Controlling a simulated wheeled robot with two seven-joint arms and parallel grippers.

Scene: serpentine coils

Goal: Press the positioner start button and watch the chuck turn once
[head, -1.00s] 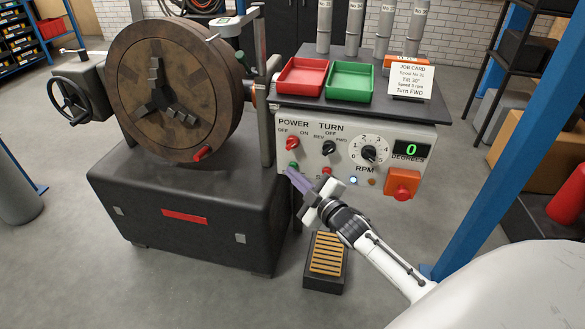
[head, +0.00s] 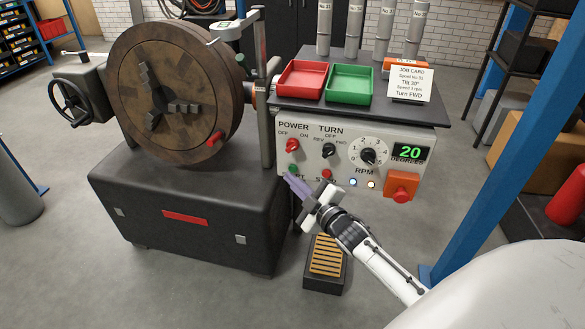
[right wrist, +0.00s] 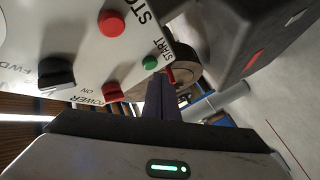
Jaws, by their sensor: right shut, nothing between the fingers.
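The control panel (head: 318,162) faces me, with a green start button (head: 292,171) at its lower left. The start button also shows in the right wrist view (right wrist: 150,62), just beyond my fingers. My right gripper (head: 291,182) is shut and empty, its tips just below the start button; in the head view they look apart from it. The chuck (head: 178,82) is a big brown disc with dark jaws, turned at a slant, with a red handle (head: 215,138) on its rim. The display (head: 410,153) reads 20 degrees. My left gripper is out of view.
A red stop button (head: 326,174) is right of the start button. A slatted foot pedal (head: 326,255) stands on the floor below.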

